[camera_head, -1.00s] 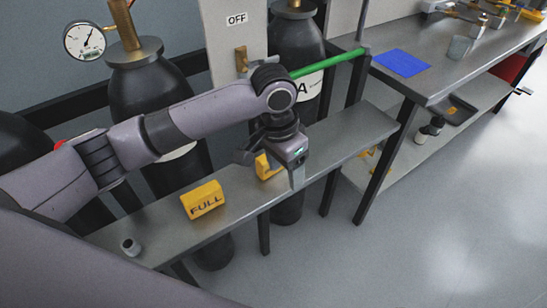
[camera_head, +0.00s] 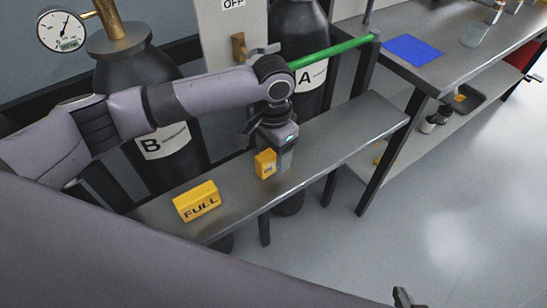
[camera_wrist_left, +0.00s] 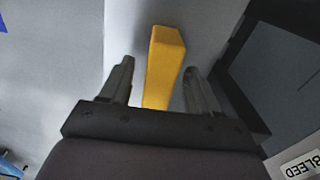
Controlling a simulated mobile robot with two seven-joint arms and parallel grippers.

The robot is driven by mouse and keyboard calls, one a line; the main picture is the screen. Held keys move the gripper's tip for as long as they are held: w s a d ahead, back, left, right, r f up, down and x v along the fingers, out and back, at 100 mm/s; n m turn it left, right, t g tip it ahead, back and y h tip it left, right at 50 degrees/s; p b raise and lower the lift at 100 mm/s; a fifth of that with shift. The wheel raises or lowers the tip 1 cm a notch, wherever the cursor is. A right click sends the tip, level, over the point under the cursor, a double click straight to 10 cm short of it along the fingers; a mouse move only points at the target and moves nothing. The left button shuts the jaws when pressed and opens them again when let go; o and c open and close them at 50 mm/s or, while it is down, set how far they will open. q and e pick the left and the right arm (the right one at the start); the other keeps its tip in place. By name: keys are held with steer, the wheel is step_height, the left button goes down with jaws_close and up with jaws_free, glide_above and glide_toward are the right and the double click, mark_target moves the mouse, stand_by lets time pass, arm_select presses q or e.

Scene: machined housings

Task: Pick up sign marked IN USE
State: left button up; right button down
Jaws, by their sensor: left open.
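A yellow block-shaped sign (camera_head: 265,164) stands on the narrow metal shelf; only part of its lettering shows, the rest hidden by my left gripper (camera_head: 284,165). In the left wrist view the yellow sign (camera_wrist_left: 165,60) lies between the two open fingers of my left gripper (camera_wrist_left: 158,68), with a visible gap on each side. A second yellow sign (camera_head: 197,201), marked FULL, stands on the shelf to the left. A dark part at the bottom edge of the head view looks like my right gripper (camera_head: 405,298); its jaws cannot be made out.
The narrow shelf (camera_head: 345,142) runs in front of dark gas cylinders labelled A (camera_head: 308,78) and B (camera_head: 165,142). A bench with a blue mat (camera_head: 411,50) stands at right. A BLEED label (camera_wrist_left: 302,166) shows in the wrist view.

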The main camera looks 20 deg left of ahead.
arm_select(q)
steer(key=c, duration=1.1)
steer(key=shift+o, duration=0.2)
steer(key=shift+r, duration=0.1)
